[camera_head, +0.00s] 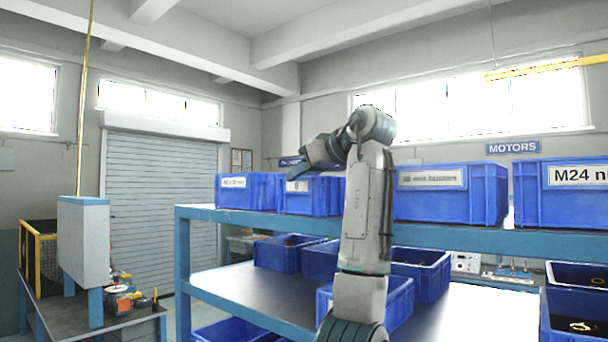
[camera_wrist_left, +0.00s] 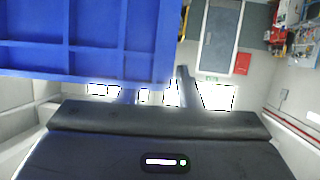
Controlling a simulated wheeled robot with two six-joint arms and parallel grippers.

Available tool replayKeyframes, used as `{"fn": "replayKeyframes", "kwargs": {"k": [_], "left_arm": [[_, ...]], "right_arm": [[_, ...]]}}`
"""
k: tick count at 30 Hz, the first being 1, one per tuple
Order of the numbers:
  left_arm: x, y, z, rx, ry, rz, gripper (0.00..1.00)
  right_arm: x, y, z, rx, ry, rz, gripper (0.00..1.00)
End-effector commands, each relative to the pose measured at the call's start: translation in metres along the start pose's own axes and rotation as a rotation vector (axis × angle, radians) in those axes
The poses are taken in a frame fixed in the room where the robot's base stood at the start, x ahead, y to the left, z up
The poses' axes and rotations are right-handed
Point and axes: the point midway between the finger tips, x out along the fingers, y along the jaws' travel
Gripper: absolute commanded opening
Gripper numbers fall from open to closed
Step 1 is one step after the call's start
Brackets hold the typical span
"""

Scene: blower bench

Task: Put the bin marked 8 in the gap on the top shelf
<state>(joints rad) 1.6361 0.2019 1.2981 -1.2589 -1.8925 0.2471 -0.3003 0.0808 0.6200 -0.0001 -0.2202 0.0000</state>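A blue bin (camera_head: 318,199) with a white label, partly hidden and seeming to read 8, is at the top shelf (camera_head: 250,217), just right of a blue bin with a small-print label (camera_head: 248,195). My left gripper (camera_head: 296,168) is over its upper edge, pointing left. My left arm hides the bin's right end and the stretch of shelf behind it. In the left wrist view a ribbed blue bin wall (camera_wrist_left: 85,40) is very close. The frames do not show clearly whether the fingers hold it. My right gripper is not in view.
Blue bins labelled bushings (camera_head: 450,200) and M24 (camera_head: 560,204) stand farther right on the top shelf. Several open blue bins (camera_head: 285,255) are on the lower shelf. A bench (camera_head: 120,322) with a grey panel (camera_head: 83,240) stands at left.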

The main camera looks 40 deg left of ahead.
Motion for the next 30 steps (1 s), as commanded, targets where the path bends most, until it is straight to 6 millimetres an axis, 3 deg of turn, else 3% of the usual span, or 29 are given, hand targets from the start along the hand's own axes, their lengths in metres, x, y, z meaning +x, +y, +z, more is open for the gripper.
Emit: {"fn": "replayKeyframes", "kwargs": {"k": [11,14,24,30], "left_arm": [[-0.004,0.001,0.002,0.003,-0.002,0.001,0.36],[-0.016,0.001,0.004,0.002,-0.002,0.003,0.36],[-0.083,0.0,0.003,0.001,0.0,0.003,0.36],[-0.105,-0.001,0.001,0.0,0.0,0.001,0.36]], "right_arm": [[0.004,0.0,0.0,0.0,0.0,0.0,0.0],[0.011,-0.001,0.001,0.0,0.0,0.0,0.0],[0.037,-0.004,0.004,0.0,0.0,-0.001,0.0],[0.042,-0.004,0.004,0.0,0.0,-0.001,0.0]]}}
